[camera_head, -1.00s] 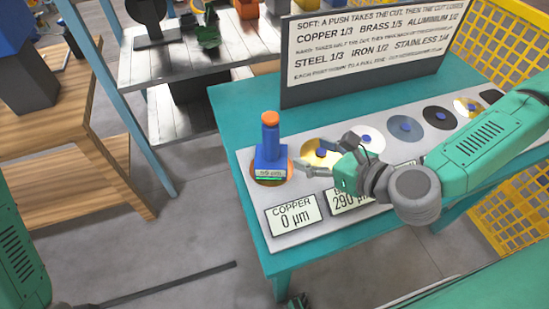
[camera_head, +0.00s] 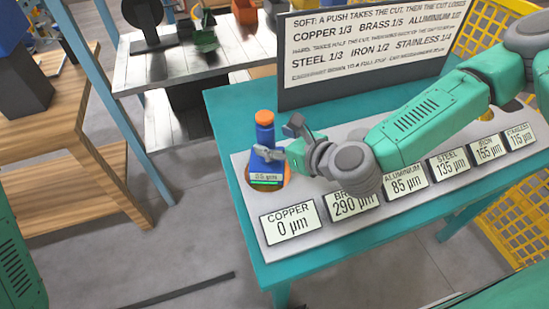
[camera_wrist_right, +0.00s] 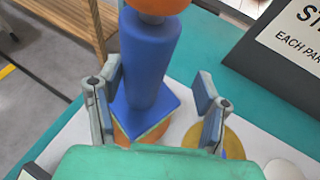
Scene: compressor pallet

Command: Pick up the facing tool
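The facing tool (camera_head: 266,133) is a blue upright handle with an orange knob on a square blue base. It stands upright on the copper disc (camera_head: 252,184) at the left end of the grey board. A small lit display shows on its base. My right gripper (camera_head: 279,139) is at the tool, with its fingers spread. In the right wrist view, the fingers of my right gripper (camera_wrist_right: 157,104) are on either side of the tool (camera_wrist_right: 146,62), with a visible gap on the right side. Contact on the left side is unclear. My left gripper is out of view.
The grey board (camera_head: 270,247) on the teal table (camera_head: 235,105) carries several labelled readouts, such as copper (camera_head: 291,221). My right arm hides most other discs. A dark sign (camera_head: 375,50) stands behind. Wooden shelving (camera_head: 90,150) is at left, yellow mesh (camera_head: 520,225) at right.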

